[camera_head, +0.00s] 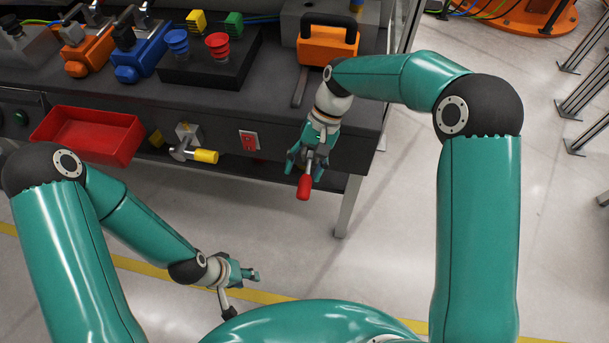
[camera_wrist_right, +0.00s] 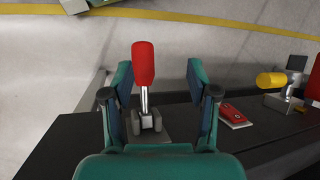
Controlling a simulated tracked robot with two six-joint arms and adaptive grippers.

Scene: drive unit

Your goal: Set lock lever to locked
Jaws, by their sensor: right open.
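A lever with a red handle (camera_head: 304,187) and a metal shaft sticks out from the front of the bench. In the right wrist view its red handle (camera_wrist_right: 143,62) rises from a grey bracket (camera_wrist_right: 150,130). My right gripper (camera_head: 308,168) is open around this lever. In the wrist view the lever stands between the fingers (camera_wrist_right: 160,75), closer to the left one, with a gap on both sides. A second lever with a yellow handle (camera_head: 205,156) sits further left on the bench front. My left gripper (camera_head: 251,274) is low over the floor, away from the bench; its opening is unclear.
A red switch plate (camera_head: 249,141) is between the two levers. A red bin (camera_head: 88,134) hangs at the left front. On the bench (camera_head: 245,105) stand an orange case (camera_head: 328,45), a dark connector block (camera_head: 212,62) and blue and orange units. Open floor lies before the bench.

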